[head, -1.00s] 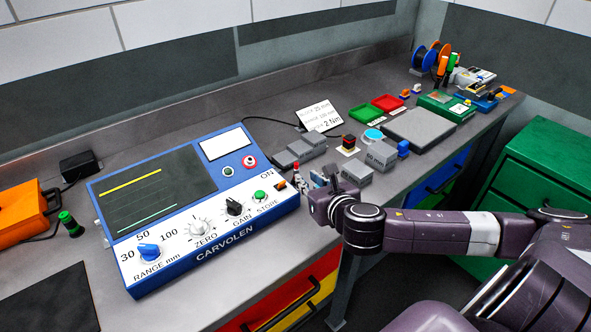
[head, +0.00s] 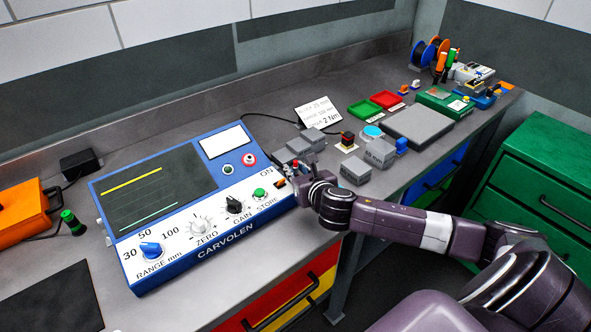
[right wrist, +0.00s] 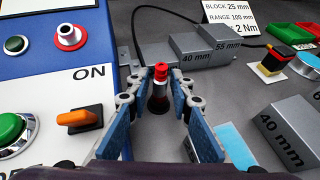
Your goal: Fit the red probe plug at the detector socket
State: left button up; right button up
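The blue detector (head: 205,245), marked CARVOLEN, sits on the bench. The red probe plug (right wrist: 159,72), red on top with a dark body, stands upright on the bench right of the detector. My right gripper (right wrist: 162,98) is open, its blue-padded fingers on either side of the plug with gaps visible. In the head view its fingers are small and partly hidden by my wrist. My left gripper is out of view.
Grey blocks (right wrist: 202,45) lie just beyond the plug. More blocks (head: 355,171) and a red-topped button box (right wrist: 274,62) stand to the right. An orange switch (right wrist: 80,117) sticks up from the detector near my left finger. A green plug (head: 69,222) stands left of the detector.

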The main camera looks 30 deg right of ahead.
jog(key=shift+c, duration=0.5)
grip_shut()
jog(key=shift+r, duration=0.1)
